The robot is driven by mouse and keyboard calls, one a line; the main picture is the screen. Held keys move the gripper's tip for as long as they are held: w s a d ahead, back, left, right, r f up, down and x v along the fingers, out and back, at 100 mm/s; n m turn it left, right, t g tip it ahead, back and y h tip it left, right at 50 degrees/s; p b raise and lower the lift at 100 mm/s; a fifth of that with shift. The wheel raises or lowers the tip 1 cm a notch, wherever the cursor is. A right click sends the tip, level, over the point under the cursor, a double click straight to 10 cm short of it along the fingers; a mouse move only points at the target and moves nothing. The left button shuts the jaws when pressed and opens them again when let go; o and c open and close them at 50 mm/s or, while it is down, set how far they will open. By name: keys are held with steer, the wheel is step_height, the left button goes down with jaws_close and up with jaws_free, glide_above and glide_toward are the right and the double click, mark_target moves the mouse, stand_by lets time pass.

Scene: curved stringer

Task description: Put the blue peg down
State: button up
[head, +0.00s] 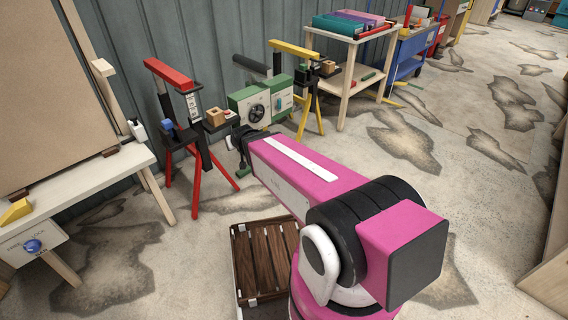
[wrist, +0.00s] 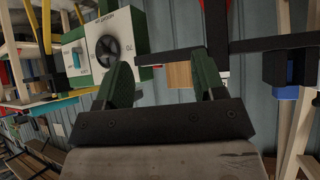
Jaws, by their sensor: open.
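A small blue piece (head: 168,124) shows at the left side of the red stand (head: 188,121) in the head view; I cannot tell whether it is the blue peg. A dark blue shape (wrist: 276,66) shows at the right of the wrist view. My gripper (head: 241,163) is beyond the end of my pink arm, low between the red stand and the green machine (head: 262,102). In the wrist view my gripper's green fingers (wrist: 164,80) are spread apart with nothing held between them. A wooden block (wrist: 179,74) shows behind the gap, apart from the fingers.
The wooden block (head: 215,116) sits on the red stand's dark shelf. A yellow stand (head: 299,50) is right of the green machine. A slatted wooden crate (head: 241,270) lies on the floor below my arm. A white table (head: 90,180) stands left. Floor at right is mostly free.

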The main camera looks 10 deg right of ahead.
steer(key=s+d+f+m+g+h, duration=0.2)
steer(key=s+d+g, duration=0.7)
steer(key=s+d, duration=0.5)
steer(key=d, duration=0.3)
steer(key=shift+d+f+m, duration=0.15)
steer(key=shift+m, duration=0.25)
steer(key=shift+o, duration=0.5)
steer(key=shift+s, duration=0.1)
